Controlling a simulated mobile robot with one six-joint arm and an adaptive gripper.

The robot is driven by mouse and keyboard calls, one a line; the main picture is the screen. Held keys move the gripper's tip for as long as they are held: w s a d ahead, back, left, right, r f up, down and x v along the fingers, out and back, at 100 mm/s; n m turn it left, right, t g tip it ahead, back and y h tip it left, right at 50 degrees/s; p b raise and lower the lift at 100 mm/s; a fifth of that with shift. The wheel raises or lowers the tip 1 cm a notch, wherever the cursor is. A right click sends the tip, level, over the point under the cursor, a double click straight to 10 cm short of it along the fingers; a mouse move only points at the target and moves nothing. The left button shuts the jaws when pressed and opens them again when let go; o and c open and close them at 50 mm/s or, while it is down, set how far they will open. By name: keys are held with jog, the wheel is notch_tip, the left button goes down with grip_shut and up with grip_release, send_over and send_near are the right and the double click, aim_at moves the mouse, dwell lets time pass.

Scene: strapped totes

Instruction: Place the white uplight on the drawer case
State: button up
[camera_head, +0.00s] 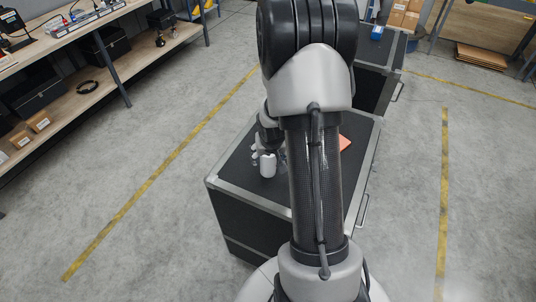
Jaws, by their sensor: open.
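A small white cylinder, which looks like the white uplight (268,168), stands upright on the top of the near black case (233,172) with silver edges. My gripper (262,157) is open just above and beside it, at its upper left. My arm hides part of the gripper, so I cannot tell whether the fingers touch the uplight. A second black case (371,92) with silver edges stands behind the near one. Both have a handle on the right side, and I cannot tell which one is the drawer case.
An orange flat item (344,143) lies on the near case, partly behind my arm. A blue box (377,32) sits on the far case. A shelf rack (100,88) with boxes stands at left. Cartons (405,14) are at the back right. Floor is clear on both sides.

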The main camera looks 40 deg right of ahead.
jog(key=s+a+r+n+p, duration=0.1)
jog(key=s+a+r+n, duration=0.1)
jog(key=a+r, duration=0.7)
jog(key=s+a+r+n+p, duration=0.1)
jog(key=s+a+r+p, duration=0.3)
jog(key=r, duration=0.9)
jog(key=s+a+r+n+y+b, duration=0.1)
jog(key=s+a+r+n, duration=0.1)
jog(key=s+a, duration=0.4)
jog(key=s+a+r+n+y+b, duration=0.1)
jog(key=s+a+r, duration=0.4)
jog(key=s+a, duration=0.2)
jog(key=shift+s+a+r+n+t+y, duration=0.2)
jog(key=shift+a+r+n+t+y, duration=0.1)
jog(key=shift+n+t, duration=0.1)
jog(key=shift+f, duration=0.1)
